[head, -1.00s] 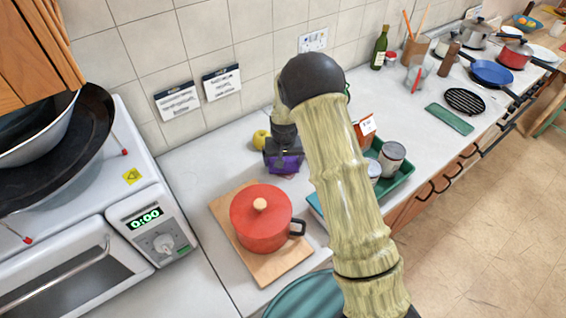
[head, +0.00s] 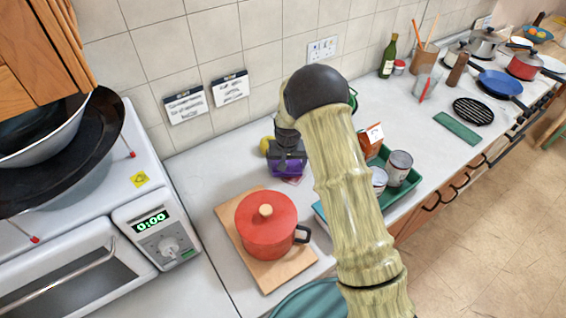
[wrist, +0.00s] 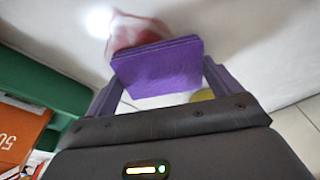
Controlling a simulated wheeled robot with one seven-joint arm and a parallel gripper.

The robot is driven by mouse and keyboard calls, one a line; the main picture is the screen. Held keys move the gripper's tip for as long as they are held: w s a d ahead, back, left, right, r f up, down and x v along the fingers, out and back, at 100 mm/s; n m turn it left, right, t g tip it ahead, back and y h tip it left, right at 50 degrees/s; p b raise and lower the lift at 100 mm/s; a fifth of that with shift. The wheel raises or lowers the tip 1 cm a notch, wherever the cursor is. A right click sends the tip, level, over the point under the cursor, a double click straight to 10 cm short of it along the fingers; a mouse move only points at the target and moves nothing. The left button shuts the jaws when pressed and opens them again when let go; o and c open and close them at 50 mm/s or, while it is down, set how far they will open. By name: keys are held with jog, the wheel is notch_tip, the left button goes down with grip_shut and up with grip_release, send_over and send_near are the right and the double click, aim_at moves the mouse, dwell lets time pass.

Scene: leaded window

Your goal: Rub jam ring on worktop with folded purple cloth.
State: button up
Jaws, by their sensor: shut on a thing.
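My gripper (head: 287,166) is low over the worktop (head: 205,167), behind the red pot. It is shut on the folded purple cloth (wrist: 158,68), a flat pad between its two purple fingers in the wrist view. A blurred pinkish-red jam mark (wrist: 135,30) lies on the worktop just beyond the cloth's edge and partly behind it. A little of the mark also shows under the gripper in the head view (head: 293,181). I cannot tell whether the cloth touches the worktop.
A red pot (head: 266,232) on a wooden board (head: 272,277) stands in front of my gripper. A yellow fruit (head: 267,144) is close behind it. A green tray (head: 405,189) with cans (head: 399,167) and a carton (head: 371,138) stands to the right. The tiled wall is behind.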

aim_at(293, 175)
jog(key=shift+s+d+f, duration=0.1)
jog(key=shift+s+d, duration=0.45)
jog(key=shift+s, duration=0.25)
jog(key=shift+s+d+f, duration=0.1)
jog(key=shift+s+d, duration=0.4)
jog(key=shift+s, duration=0.3)
jog(key=shift+s+d, duration=0.25)
jog(key=shift+s, duration=0.15)
jog(key=shift+s+d+r+b, duration=0.1)
jog(key=shift+s+d+b, duration=0.05)
jog(key=shift+s+d, duration=0.4)
jog(key=shift+s+d+b, duration=0.15)
jog(key=shift+s+d, duration=0.2)
jog(key=shift+s, duration=0.4)
jog(key=shift+w+r+p, duration=0.1)
jog(key=shift+r+p, duration=0.5)
jog(key=shift+r, duration=0.25)
jog(key=shift+r+p, duration=1.5)
jog(key=shift+r, duration=0.75)
